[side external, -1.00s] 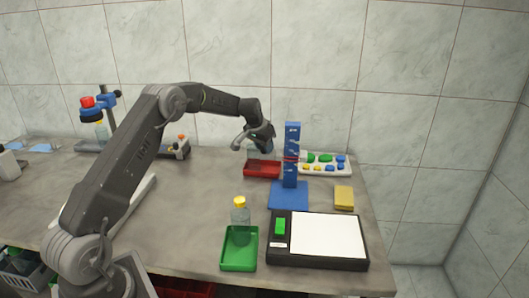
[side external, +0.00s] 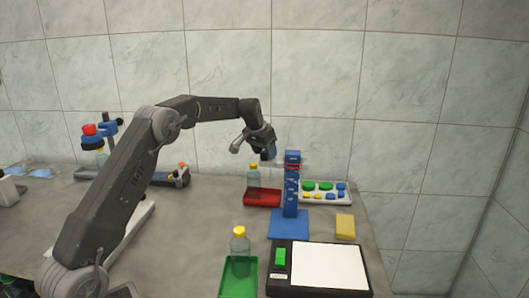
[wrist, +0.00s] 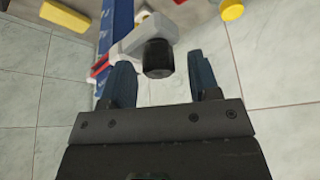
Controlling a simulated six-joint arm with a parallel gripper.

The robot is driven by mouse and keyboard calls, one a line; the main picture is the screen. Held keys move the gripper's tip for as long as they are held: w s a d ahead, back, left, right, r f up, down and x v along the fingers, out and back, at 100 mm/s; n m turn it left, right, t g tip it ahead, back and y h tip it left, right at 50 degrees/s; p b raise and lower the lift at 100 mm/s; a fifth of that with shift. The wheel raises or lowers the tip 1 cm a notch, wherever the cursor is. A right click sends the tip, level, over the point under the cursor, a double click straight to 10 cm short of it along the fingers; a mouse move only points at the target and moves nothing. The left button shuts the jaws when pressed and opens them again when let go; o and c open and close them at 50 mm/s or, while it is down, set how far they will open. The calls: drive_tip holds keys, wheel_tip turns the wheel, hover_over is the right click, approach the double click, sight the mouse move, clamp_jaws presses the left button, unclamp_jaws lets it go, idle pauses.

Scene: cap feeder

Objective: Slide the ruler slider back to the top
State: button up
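The ruler is a blue upright column (side external: 290,195) on a blue square base (side external: 289,224) in the side view. Its slider shows as a red band (side external: 292,166) close to the column's top. In the wrist view the slider is a white block (wrist: 130,43) with a black knob (wrist: 158,58), beside the blue column (wrist: 108,25). My gripper (side external: 267,151) is at the left of the column's top. In the wrist view its two blue fingers (wrist: 163,80) are spread, one on each side of the knob, with a visible gap on both sides.
A red tray (side external: 262,204) holding a yellow-capped bottle (side external: 254,180) is left of the ruler. A button panel (side external: 327,199) and yellow block (side external: 345,225) are at the right. In front are a green tray (side external: 238,290), another bottle (side external: 240,260) and a white-topped device (side external: 328,265).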

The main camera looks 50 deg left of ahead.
drive_tip(key=v, duration=1.3)
drive_tip(key=shift+r, duration=0.35)
drive_tip(key=shift+d, duration=0.1)
idle(1.2)
drive_tip(key=s+d+r+m, duration=0.1)
drive_tip(key=s+d+r, duration=0.1)
drive_tip(key=s+d, duration=0.65)
drive_tip(key=s+d+r, duration=0.2)
drive_tip(key=s+d, duration=0.5)
drive_tip(key=d, duration=0.3)
drive_tip(key=s+d+f, duration=0.4)
drive_tip(key=s, duration=0.4)
drive_tip(key=s+d+f+m+t, duration=0.1)
drive_tip(key=s+d+f, duration=0.3)
drive_tip(key=s, duration=0.5)
drive_tip(key=shift+s+d+f+h, duration=0.3)
drive_tip(key=shift+f+h, duration=0.1)
drive_tip(key=shift+f, duration=0.1)
